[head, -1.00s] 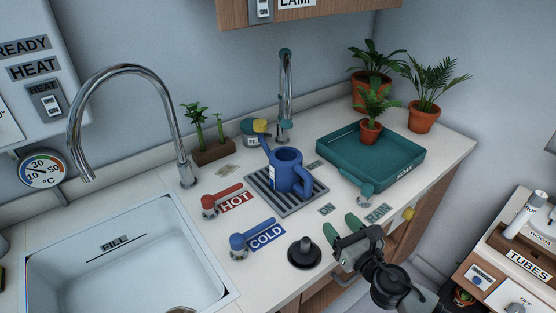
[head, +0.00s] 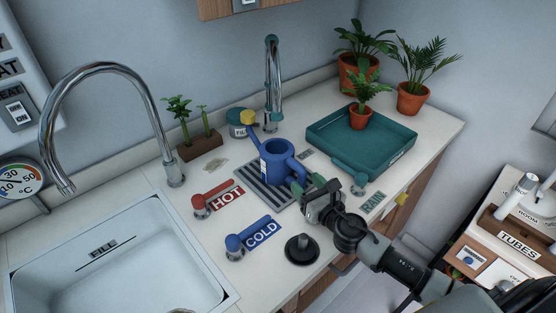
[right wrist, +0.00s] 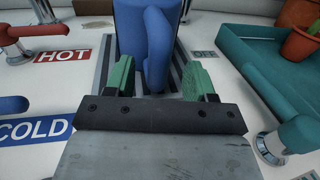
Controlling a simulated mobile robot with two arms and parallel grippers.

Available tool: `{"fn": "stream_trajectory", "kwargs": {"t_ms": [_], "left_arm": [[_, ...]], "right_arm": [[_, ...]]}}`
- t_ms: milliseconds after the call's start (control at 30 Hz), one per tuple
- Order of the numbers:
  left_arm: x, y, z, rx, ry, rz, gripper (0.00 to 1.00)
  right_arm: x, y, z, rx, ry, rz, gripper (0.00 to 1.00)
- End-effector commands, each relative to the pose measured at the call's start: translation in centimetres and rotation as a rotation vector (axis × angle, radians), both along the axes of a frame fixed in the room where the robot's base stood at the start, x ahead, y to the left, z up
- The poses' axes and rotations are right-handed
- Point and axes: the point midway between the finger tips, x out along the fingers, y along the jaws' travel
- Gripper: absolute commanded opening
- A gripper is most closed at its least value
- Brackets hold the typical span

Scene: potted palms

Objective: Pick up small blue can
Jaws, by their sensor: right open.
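The small blue watering can (head: 278,162) stands upright on a grey slatted drain grate (head: 259,193) on the counter. Its yellow-tipped spout points to the back left and its handle points to the front right. My right gripper (head: 309,187) is open at the handle side of the can. In the right wrist view, the can's handle (right wrist: 158,50) shows between and just beyond the green finger pads of the gripper (right wrist: 160,80). My left gripper is not in view.
The HOT tap lever (head: 210,203), COLD tap lever (head: 240,243) and a black plunger-like knob (head: 302,250) stand in front of the can. A teal tray (head: 398,155) with a potted palm (head: 361,118) is to its right. The white sink (head: 110,265) lies left.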

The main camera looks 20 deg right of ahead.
Motion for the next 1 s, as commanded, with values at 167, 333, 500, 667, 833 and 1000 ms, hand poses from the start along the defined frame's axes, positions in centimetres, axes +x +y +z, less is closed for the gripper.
{"fn": "stream_trajectory", "kwargs": {"t_ms": [167,333,500,667,833,1000], "left_arm": [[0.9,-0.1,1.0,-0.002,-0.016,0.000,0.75],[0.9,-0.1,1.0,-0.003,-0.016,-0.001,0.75],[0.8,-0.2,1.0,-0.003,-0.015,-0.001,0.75],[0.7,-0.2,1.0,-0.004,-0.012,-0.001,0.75],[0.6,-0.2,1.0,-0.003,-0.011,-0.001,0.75],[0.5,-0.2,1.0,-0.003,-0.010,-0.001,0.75]], "right_arm": [[2.8,0.5,0.4,0.002,-0.002,-0.001,0.55],[4.1,0.7,0.2,0.000,-0.001,0.001,0.55],[4.1,0.7,0.2,0.000,0.000,0.001,0.55],[4.1,0.7,0.2,0.000,0.000,0.001,0.36],[4.1,0.7,0.2,0.000,0.000,0.001,0.10],[4.1,0.7,0.3,0.000,-0.003,0.000,0.00]]}}
